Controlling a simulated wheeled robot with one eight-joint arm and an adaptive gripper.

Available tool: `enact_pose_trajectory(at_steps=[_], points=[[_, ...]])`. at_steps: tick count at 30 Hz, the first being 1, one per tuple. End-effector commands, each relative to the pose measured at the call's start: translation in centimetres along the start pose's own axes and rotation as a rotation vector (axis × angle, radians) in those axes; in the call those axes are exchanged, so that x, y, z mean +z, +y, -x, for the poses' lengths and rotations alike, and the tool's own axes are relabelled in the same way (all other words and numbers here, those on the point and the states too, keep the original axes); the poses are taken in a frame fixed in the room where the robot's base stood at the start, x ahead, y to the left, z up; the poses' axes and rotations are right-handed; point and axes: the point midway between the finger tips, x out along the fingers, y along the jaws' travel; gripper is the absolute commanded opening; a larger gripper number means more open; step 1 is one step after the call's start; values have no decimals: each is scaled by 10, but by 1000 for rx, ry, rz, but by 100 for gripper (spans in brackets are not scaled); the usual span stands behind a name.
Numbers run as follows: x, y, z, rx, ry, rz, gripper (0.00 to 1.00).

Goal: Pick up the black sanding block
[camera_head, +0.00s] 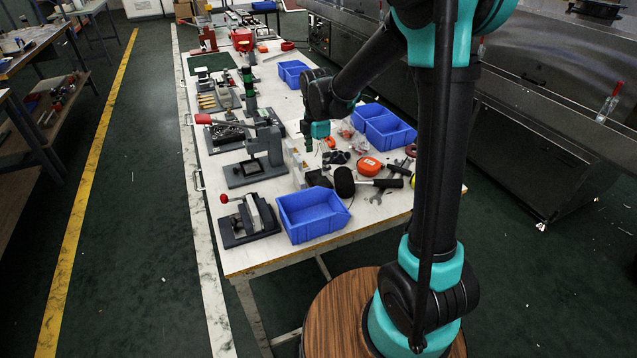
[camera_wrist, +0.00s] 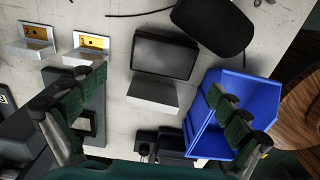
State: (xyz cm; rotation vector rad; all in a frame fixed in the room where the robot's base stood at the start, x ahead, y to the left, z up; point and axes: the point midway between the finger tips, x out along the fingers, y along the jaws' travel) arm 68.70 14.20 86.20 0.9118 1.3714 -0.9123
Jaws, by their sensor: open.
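The black sanding block (camera_wrist: 166,54) appears as a dark, flat-topped rectangular block in the upper middle of the wrist view. A pale silver face or piece (camera_wrist: 153,95) adjoins its lower side; I cannot tell whether it is part of the block. In the head view the block (camera_head: 318,178) is a small dark shape left of a black mallet head. My gripper (camera_wrist: 157,84) is open and empty, with its fingers spread to the left and right of the block and apart from it. In the head view the fingers are hard to make out.
A blue bin (camera_wrist: 233,88) stands close by my right finger, and the black mallet head (camera_wrist: 214,26) lies beside the block. Two small yellow-labelled pieces (camera_wrist: 90,43) are at left. In the head view, a press (camera_head: 255,160) and a red-handled clamp (camera_head: 248,220) stand left.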

Motion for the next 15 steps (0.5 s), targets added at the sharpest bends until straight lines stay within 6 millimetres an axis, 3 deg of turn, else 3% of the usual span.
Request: enact_pose_trajectory(at_steps=[7, 15], points=[[1, -1, -16, 0, 0, -1, 100], [3, -4, -52, 0, 0, 0, 100]])
